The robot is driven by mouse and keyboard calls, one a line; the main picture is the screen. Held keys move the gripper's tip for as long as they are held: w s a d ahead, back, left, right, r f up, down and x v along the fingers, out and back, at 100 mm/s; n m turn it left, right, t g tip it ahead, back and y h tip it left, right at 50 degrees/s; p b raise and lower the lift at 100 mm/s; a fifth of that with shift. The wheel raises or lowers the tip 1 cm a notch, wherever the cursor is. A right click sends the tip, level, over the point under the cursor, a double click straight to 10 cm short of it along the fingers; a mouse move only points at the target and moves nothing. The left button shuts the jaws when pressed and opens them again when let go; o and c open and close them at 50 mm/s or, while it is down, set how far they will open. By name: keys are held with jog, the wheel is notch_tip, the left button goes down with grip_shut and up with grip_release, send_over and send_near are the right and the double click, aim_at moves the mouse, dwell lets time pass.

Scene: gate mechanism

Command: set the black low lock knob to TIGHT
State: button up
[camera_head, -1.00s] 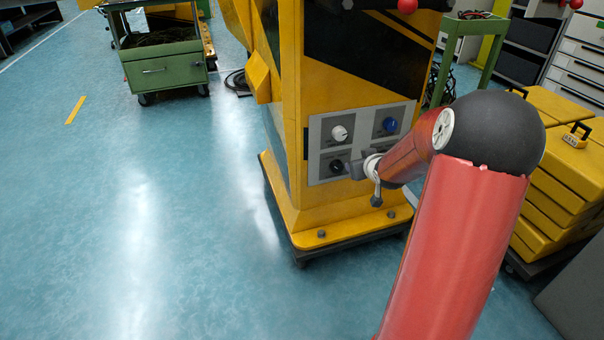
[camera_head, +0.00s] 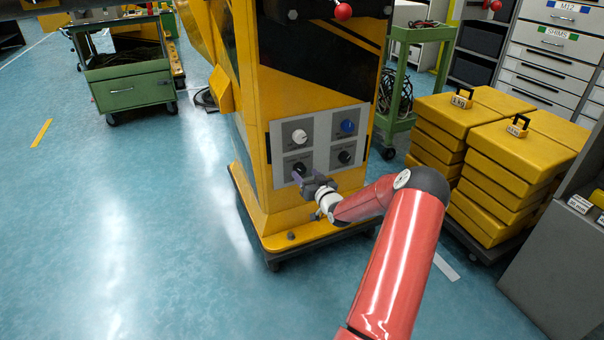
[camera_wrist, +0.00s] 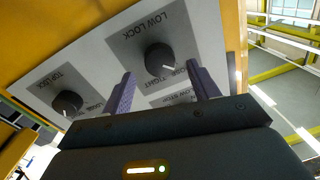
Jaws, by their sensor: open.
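The black low lock knob (camera_head: 299,169) is at the lower left of the grey panel (camera_head: 322,126) on the yellow machine. In the wrist view the knob (camera_wrist: 158,58) sits beneath the upside-down words LOW LOCK. Its white mark points to the lower right, towards the partly hidden lettering that includes TIGHT; the exact setting is unclear. My gripper (camera_head: 308,177) is close in front of the knob. In the wrist view my gripper (camera_wrist: 161,70) is open, with one purple finger on each side of the knob's line. I see no contact.
A white knob (camera_head: 299,136), a blue knob (camera_head: 347,126) and a second dark knob (camera_head: 344,157) share the panel. The second dark knob, labelled TOP LOCK, shows in the wrist view (camera_wrist: 67,102). Yellow cases (camera_head: 505,160) stand at right.

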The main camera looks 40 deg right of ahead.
aim_at(300, 169)
jog(key=shift+w+d, duration=0.2)
jog(key=shift+w, duration=1)
jog(key=c, duration=1)
jog(key=shift+o, duration=0.2)
